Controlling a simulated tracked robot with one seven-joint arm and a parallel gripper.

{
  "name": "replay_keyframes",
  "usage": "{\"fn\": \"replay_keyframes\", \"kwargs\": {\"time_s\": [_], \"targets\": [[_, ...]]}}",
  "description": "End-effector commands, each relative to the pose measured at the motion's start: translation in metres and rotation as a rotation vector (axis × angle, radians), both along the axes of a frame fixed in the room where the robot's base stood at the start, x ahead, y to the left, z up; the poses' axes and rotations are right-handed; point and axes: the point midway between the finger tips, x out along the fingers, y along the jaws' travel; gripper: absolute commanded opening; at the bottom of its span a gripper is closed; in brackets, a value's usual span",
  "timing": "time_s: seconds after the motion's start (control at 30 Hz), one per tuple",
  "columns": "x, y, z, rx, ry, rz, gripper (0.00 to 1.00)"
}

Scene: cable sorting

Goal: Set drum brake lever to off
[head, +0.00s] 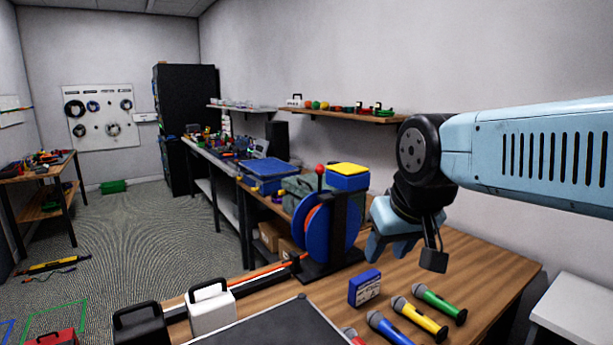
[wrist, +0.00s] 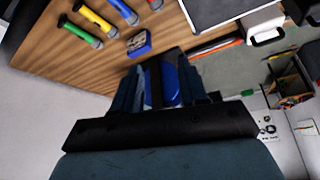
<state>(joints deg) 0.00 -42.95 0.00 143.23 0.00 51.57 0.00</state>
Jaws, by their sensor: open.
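The cable drum (head: 328,232) is blue with orange cable and stands upright in a black frame on the wooden bench. A lever with a red knob (head: 320,171) sticks up at the top of the drum stand; I cannot tell its setting. My gripper (head: 388,250) is open and empty, pointing down just right of the drum in the head view. In the wrist view the drum (wrist: 171,84) shows between the fingers of my gripper (wrist: 165,80), partly hidden by them. The lever cannot be made out in the wrist view.
A blue box with a yellow lid (head: 347,177) sits beside the drum's top. A small blue box (head: 365,288) and several microphones (head: 418,318) lie in front on the bench (head: 480,262). A white case (head: 211,310) and a dark tray (head: 280,328) stand front left.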

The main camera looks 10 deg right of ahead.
Motion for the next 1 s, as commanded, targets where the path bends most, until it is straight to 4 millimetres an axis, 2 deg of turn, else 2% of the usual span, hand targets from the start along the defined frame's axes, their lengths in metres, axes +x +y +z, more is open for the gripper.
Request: {"fn": "replay_keyframes", "kwargs": {"time_s": [0.27, 0.4, 0.47, 0.67, 0.8, 1.0], "targets": [[0.000, 0.000, 0.000, 0.000, 0.000, 0.000, 0.43], [0.004, 0.000, 0.004, -0.002, 0.003, 0.001, 0.56], [0.009, 0.000, 0.010, -0.004, 0.010, 0.003, 0.57], [0.052, 0.000, 0.048, -0.021, 0.058, 0.018, 0.57], [0.093, 0.002, 0.078, -0.035, 0.101, 0.037, 0.57], [0.154, 0.005, 0.112, -0.051, 0.162, 0.062, 0.57]]}}
